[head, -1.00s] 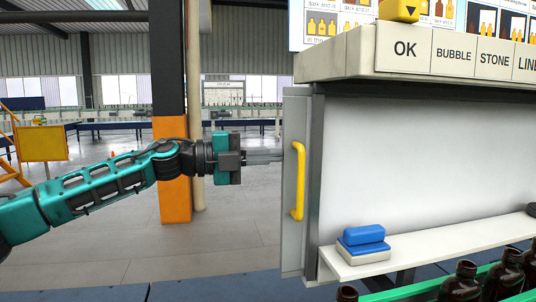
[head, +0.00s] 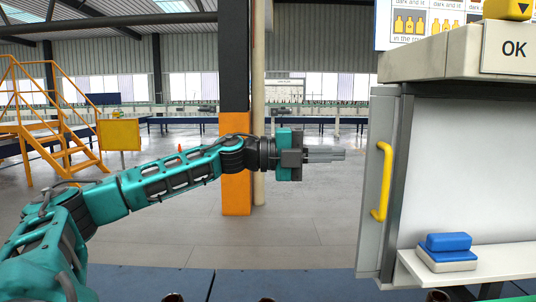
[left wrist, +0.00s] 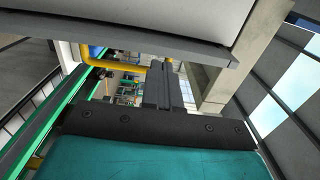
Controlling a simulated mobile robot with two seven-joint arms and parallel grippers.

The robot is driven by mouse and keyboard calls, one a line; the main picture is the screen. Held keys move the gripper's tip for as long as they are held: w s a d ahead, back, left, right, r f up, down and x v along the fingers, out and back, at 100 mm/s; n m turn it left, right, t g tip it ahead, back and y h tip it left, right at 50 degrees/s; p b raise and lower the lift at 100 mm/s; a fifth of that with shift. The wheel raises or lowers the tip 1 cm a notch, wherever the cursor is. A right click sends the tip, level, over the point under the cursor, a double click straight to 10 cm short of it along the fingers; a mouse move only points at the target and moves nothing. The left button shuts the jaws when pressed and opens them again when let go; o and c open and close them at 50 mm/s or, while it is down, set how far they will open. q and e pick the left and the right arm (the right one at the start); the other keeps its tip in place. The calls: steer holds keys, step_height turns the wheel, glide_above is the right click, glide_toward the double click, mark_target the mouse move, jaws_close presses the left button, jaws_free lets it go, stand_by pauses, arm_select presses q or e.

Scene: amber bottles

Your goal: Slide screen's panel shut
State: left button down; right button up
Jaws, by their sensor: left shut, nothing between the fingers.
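The screen's panel (head: 369,215) is a light grey upright slab at the left end of the white screen (head: 465,165), with a yellow bar handle (head: 383,182) on it. The screen's white face shows to the right of the panel's dark frame. My left gripper (head: 342,155) is shut and empty, its fingers pointing right at the panel with a small gap to its left edge. In the left wrist view the shut fingers (left wrist: 165,85) show near a yellow bar (left wrist: 110,59), which looks like the handle; contact cannot be told. My right gripper is not in view.
A white ledge (head: 495,262) under the screen holds a blue and white block (head: 447,252). A grey shelf (head: 440,62) with an OK label overhangs the screen. An orange and black column (head: 236,195) stands behind my left arm. Bottle tops show at the bottom edge.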

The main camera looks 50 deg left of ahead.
arm_select(q)
steer(key=b+v, duration=0.6)
steer(key=v, duration=0.3)
steer(key=shift+s+a+b, duration=0.15)
steer(key=shift+a+b, duration=0.1)
steer(key=shift+b, duration=0.05)
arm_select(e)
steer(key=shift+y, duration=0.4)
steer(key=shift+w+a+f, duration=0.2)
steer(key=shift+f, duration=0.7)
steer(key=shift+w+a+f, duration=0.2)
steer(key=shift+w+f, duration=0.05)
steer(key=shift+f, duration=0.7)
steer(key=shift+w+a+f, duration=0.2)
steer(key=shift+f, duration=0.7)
